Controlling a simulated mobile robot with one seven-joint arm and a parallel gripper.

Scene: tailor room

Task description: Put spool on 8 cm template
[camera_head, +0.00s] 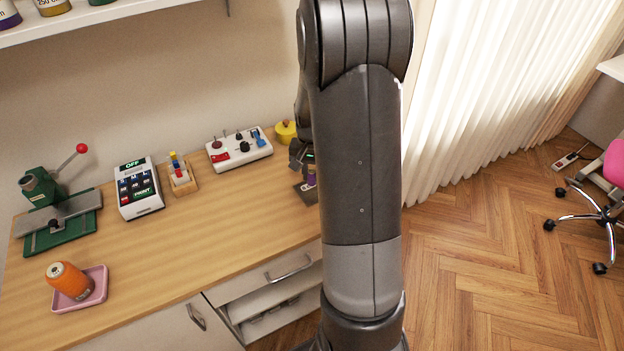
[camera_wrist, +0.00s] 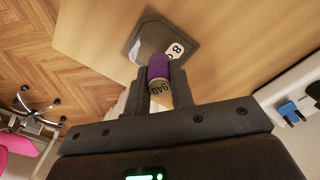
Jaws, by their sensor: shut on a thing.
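My gripper (camera_wrist: 159,83) is shut on a purple spool (camera_wrist: 159,67) with a tan, numbered end. In the wrist view the spool is between the two fingers, over the near edge of a dark square template (camera_wrist: 150,38) marked with an 8. I cannot tell whether the spool touches the template. In the head view the purple spool (camera_head: 311,179) and the template (camera_head: 305,193) are at the right end of the wooden table, partly hidden by my arm.
An orange spool (camera_head: 68,279) sits in a pink tray (camera_head: 98,273) at the table's front left. A green press (camera_head: 44,187), keypad device (camera_head: 139,188), small wooden holder (camera_head: 180,180), white switch box (camera_head: 238,149) and yellow pot (camera_head: 286,133) line the back. The table's middle is clear.

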